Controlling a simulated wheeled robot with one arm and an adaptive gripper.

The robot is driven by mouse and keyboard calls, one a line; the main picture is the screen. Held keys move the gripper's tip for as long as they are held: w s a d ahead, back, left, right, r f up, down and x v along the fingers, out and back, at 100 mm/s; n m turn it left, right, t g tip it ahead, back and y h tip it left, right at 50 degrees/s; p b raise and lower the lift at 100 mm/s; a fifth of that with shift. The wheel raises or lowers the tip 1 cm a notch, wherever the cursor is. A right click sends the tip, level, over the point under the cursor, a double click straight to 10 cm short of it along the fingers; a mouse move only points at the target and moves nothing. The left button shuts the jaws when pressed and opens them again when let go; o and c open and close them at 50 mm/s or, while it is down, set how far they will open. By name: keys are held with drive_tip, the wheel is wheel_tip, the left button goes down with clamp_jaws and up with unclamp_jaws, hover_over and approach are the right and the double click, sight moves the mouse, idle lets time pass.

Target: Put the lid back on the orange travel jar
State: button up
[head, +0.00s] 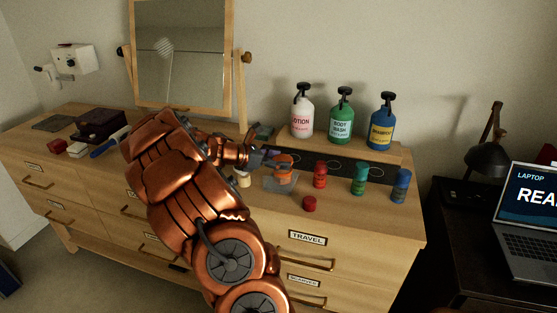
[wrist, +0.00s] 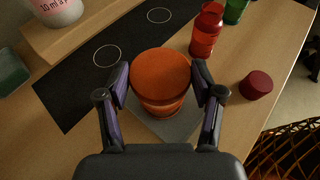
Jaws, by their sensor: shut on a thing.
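My gripper (wrist: 160,82) is shut on the orange lid (wrist: 160,70), with one finger on each side of its rim. The orange travel jar (wrist: 163,108) is directly below the lid, upright on a grey square pad (wrist: 180,130). In the head view my gripper (head: 276,160) and the jar (head: 284,179) are near the middle of the dresser, partly hidden by the fingers. The lid appears level and over the jar's mouth; I cannot tell whether it is seated or slightly above.
A red jar (head: 320,175), green jar (head: 359,180) and blue jar (head: 400,187) stand to the right. A dark red lid (head: 309,204) lies near the front edge. Lotion (head: 302,117), body wash (head: 342,121) and shampoo (head: 381,127) bottles stand on a raised shelf behind.

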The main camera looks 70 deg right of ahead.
drive_tip(key=shift+f, duration=1.15)
idle(1.8)
drive_tip(key=shift+f+p, duration=0.1)
drive_tip(key=shift+p, duration=0.2)
drive_tip(key=shift+w+f, duration=0.1)
drive_tip(key=shift+w, duration=0.05)
idle(0.4)
drive_tip(key=o, duration=1)
drive_tip(key=shift+w, duration=0.1)
drive_tip(key=v, duration=1.2)
drive_tip(key=shift+d, duration=0.1)
